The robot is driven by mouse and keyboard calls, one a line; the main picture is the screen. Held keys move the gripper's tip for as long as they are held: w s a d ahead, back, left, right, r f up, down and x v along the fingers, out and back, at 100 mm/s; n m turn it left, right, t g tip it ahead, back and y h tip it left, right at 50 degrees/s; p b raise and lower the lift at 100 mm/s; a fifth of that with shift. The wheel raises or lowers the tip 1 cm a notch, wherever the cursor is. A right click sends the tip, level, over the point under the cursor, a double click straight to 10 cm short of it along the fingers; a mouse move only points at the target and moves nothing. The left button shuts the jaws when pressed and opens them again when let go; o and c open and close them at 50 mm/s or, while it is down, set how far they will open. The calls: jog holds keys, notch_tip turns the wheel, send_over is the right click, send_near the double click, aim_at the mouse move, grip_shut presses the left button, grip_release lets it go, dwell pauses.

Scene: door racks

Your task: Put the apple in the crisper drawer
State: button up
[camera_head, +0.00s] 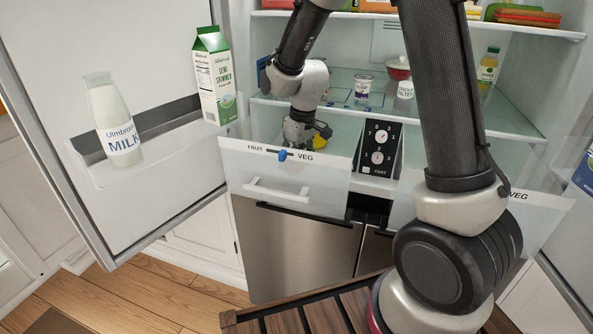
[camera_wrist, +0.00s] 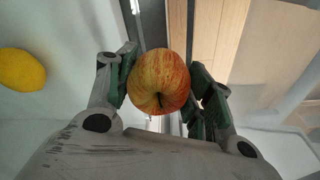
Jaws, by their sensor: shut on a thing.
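A red-and-yellow apple (camera_wrist: 158,85) sits between the two fingers of my gripper (camera_wrist: 160,72) in the wrist view, and the gripper is shut on it. In the head view my gripper (camera_head: 298,132) points down at the pulled-out left crisper drawer (camera_head: 290,190), just behind its clear front with the FRUIT–VEG slider. The apple is hidden there by the gripper and drawer front. I cannot tell whether it touches the drawer floor. A yellow lemon-like fruit (camera_wrist: 22,70) lies left of the apple in the wrist view; a bit of yellow (camera_head: 323,130) shows beside the gripper in the head view.
The open fridge door (camera_head: 120,30) at left holds a milk bottle (camera_head: 113,120) and a green-white carton (camera_head: 214,75). A glass shelf (camera_head: 350,105) with a cup (camera_head: 363,88) and other items is above the drawer. A control panel (camera_head: 378,147) stands right of it.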

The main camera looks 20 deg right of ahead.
jog(key=shift+f, duration=1.95)
jog(key=o, duration=1)
jog(key=shift+f, duration=0.1)
jog(key=shift+o, duration=0.2)
jog(key=r, duration=0.4)
jog(key=s+r, duration=0.1)
jog(key=r, duration=0.3)
jog(key=d+r, duration=0.1)
jog(key=r, duration=0.3)
jog(key=shift+s+d+r, duration=0.1)
jog(key=shift+s+r, duration=0.1)
jog(key=shift+s, duration=0.15)
jog(key=s+d+r+m+t, duration=0.1)
jog(key=s+d+r+m, duration=0.2)
jog(key=s+d+r, duration=0.5)
jog(key=s+d+r+m+t, duration=0.1)
jog(key=s+d, duration=0.2)
jog(key=s, duration=0.5)
jog(key=s+d+r+m+h, duration=0.1)
jog(key=s+d+r+m, duration=0.1)
jog(key=s, duration=0.7)
jog(key=shift+d+t, duration=0.4)
jog(key=shift+r, duration=0.1)
